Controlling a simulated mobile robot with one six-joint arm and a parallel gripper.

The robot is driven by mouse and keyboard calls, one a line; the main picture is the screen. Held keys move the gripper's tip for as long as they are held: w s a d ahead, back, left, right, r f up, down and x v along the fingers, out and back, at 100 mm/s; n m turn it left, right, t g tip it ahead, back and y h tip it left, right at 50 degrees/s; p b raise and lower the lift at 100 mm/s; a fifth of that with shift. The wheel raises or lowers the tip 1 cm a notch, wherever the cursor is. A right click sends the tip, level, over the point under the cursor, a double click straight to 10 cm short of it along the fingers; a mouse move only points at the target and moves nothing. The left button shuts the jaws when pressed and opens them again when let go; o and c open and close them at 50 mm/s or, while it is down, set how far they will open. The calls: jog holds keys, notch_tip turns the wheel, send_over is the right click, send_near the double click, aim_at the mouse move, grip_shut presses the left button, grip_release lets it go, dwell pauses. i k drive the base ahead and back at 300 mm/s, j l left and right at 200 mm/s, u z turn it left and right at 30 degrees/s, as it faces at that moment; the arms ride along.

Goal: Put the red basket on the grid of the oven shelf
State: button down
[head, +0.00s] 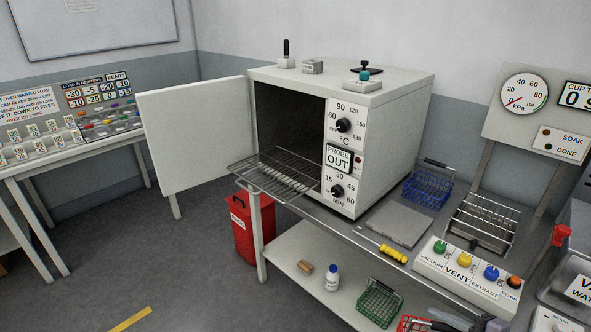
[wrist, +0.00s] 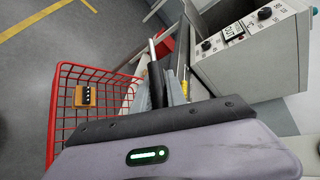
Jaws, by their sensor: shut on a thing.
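The red wire basket (head: 414,324) is at the bottom edge of the head view, mostly cut off. In the wrist view the red basket (wrist: 66,112) is on the left, with an orange block with black parts in it. My gripper (wrist: 160,72) is shut on the basket; the exact grip point is hard to make out. The basket appears held up in front of the bench. The oven (head: 345,140) has its door (head: 195,135) wide open to the left. Its wire grid shelf (head: 283,178) sticks out of the opening and looks empty.
On the bench right of the oven are a blue basket (head: 428,190), a wire rack (head: 484,222), a grey plate (head: 398,224), a yellow-handled tool (head: 392,252) and a valve panel (head: 465,272). A green basket (head: 380,302) and bottle (head: 332,278) are on the lower shelf. A red bin (head: 254,228) stands below the grid.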

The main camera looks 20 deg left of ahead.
aim_at(278, 171)
jog(key=i+j, duration=0.1)
jog(key=j, duration=0.3)
jog(key=i+j+u, duration=0.1)
jog(key=j, duration=0.3)
jog(key=i+j, duration=0.1)
jog(key=j, duration=0.3)
jog(key=i+j+u, duration=0.1)
jog(key=j, duration=0.3)
jog(key=i+j, duration=0.15)
jog(key=j, duration=0.25)
jog(key=i+j+u, duration=0.1)
jog(key=j, duration=0.3)
